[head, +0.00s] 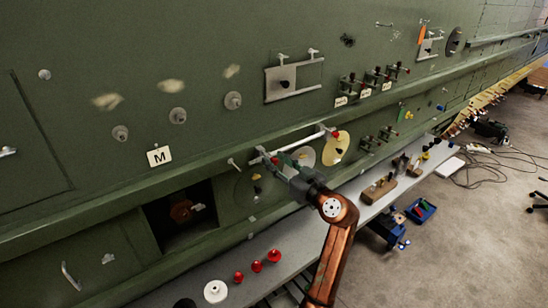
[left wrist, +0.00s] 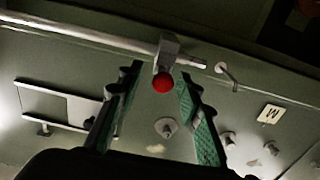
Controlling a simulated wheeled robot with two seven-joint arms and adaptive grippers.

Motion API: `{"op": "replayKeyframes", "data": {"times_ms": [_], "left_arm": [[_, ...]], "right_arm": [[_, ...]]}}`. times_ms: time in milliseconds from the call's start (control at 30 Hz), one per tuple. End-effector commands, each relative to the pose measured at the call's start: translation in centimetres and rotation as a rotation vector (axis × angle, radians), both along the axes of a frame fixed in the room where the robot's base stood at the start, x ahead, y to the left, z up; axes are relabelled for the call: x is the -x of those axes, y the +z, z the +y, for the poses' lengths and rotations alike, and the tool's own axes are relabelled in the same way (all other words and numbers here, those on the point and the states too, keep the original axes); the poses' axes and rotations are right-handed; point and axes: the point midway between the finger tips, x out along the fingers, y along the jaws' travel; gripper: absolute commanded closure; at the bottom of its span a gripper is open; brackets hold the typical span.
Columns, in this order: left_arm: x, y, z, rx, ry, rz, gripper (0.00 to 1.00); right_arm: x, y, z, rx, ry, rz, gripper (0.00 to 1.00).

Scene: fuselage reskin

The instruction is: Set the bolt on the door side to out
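A pale bolt rail (head: 295,143) runs along the green fuselage side in the head view. In the left wrist view it shows as a long bar (left wrist: 90,38) with a grey block and a red knob (left wrist: 163,83) near its end. My left gripper (head: 275,160) is at the rail's left end in the head view. In the left wrist view its two green-padded fingers (left wrist: 162,95) are apart, with the red knob between their tips and gaps beside it. The gripper partly hides the knob in the head view. I cannot tell which end is the door side. My right gripper is not in view.
A dark square opening (head: 180,215) lies left of the gripper, below an M label (head: 159,156). A yellow disc (head: 336,148) is at the rail's right end. A grey ledge (head: 240,262) below carries red knobs (head: 257,266). Another framed latch (head: 293,80) is above.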

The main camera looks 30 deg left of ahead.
Motion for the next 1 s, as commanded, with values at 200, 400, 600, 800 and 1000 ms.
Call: {"op": "replayKeyframes", "data": {"times_ms": [200, 400, 600, 800, 1000], "left_arm": [[0.13, -0.07, 0.56, 0.000, 0.004, 0.000, 0.67], [0.18, -0.07, 0.62, 0.000, 0.005, 0.000, 0.74], [0.12, -0.06, 0.50, 0.000, 0.004, 0.000, 0.88], [0.08, -0.06, 0.42, 0.000, 0.003, 0.000, 1.00], [0.06, -0.06, 0.38, 0.000, 0.002, 0.000, 1.00]], "right_arm": [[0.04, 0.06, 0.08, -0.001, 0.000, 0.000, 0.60], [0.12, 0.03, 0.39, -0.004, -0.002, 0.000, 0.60], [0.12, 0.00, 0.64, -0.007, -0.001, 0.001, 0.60], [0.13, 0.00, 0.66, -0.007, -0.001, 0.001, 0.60], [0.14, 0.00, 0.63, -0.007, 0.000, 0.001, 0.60]]}}
